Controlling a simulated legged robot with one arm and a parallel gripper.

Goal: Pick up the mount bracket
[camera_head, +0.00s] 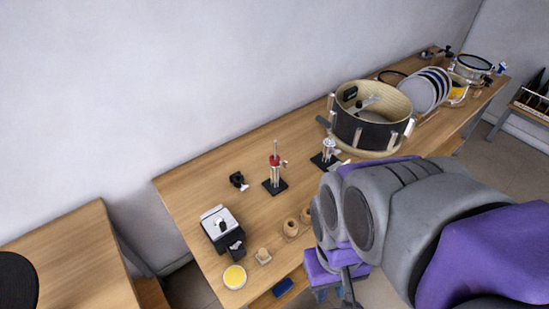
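A small black bracket-like part (238,180) lies on the wooden workbench (185,190), left of a stand with a red collar. It looks most like the mount bracket, but it is too small to be sure. Nothing touches it. My grey and purple arm comes in from the lower right. Its end, with my gripper (335,287), is low by the bench's front edge, right of and nearer than the bracket. The fingertips are not clear, so I cannot tell whether they are open or shut.
A red-collared stand (275,172) and a second stand (327,155) are upright on black bases. A black-and-silver device (222,230), yellow-topped round container (234,277) and several wooden pieces (291,227) are near the front. A drum shell (370,125) stands farther right. The bench's back-left corner is clear.

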